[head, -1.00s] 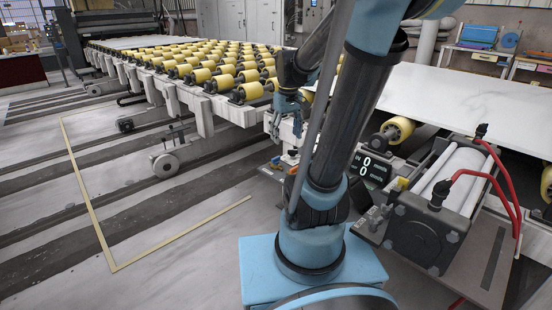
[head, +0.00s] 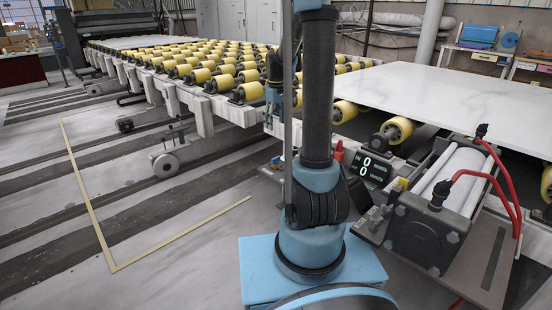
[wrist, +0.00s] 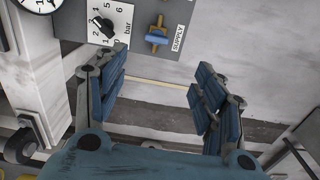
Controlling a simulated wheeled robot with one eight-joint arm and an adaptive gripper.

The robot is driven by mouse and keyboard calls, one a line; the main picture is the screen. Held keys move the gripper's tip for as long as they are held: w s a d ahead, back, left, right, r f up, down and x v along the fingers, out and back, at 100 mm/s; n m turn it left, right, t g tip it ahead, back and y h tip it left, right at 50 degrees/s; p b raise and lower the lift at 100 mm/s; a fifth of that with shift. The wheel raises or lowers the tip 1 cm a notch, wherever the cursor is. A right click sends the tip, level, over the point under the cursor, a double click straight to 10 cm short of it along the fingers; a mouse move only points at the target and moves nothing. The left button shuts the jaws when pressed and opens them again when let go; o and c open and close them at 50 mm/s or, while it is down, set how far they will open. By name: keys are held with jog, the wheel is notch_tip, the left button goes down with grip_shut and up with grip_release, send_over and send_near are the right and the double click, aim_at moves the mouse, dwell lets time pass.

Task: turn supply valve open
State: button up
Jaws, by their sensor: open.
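The supply valve (wrist: 157,38) shows at the top of the wrist view. It has a blue handle on a brass body, mounted on a grey panel beside a "SUPPLY" label (wrist: 178,38). The handle lies roughly level across the picture. My gripper (wrist: 161,82) is open and empty, its blue-padded fingers spread apart. The valve is beyond the fingertips, around the middle of the gap, and not between the pads.
A black selector knob (wrist: 103,26) on a bar scale and a round gauge (wrist: 40,4) sit left of the valve.

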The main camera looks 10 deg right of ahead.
aim_at(276, 160)
jog(key=f, duration=0.6)
jog(key=w+f, duration=0.1)
jog(key=f, duration=1.1)
jog(key=shift+w+f, duration=0.1)
jog(key=shift+w, duration=0.05)
